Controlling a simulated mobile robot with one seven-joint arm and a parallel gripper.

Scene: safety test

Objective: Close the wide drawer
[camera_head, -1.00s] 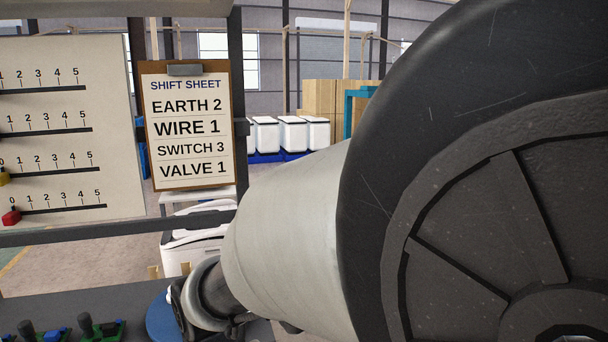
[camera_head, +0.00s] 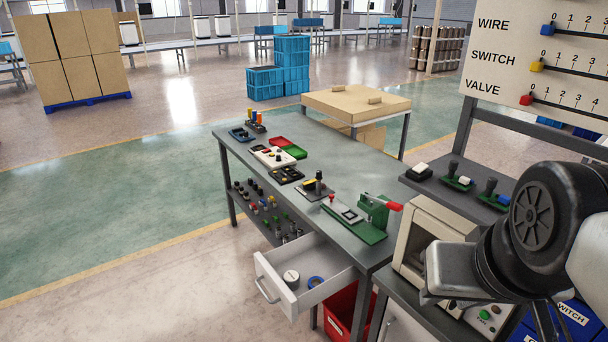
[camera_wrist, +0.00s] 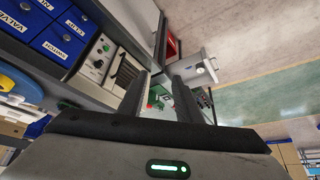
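A light grey wide drawer (camera_head: 278,268) is pulled out from under the front of the grey workbench (camera_head: 345,175). Its bar handle (camera_head: 267,290) faces the lower left. A round white item (camera_head: 291,278) and a blue ring (camera_head: 315,283) lie in it. The drawer also shows in the wrist view (camera_wrist: 194,66), beyond and to the right of the fingertips. My gripper (camera_wrist: 160,75) is open with nothing between its fingers, apart from the drawer. In the head view my arm is at the lower right and the fingers are mostly out of frame.
A red bin (camera_head: 340,312) stands below the bench beside the drawer. A green press (camera_head: 372,215) and small trays stand on top. A beige machine (camera_head: 430,235) is to the right, near my arm. The floor (camera_head: 120,290) left of the drawer is clear.

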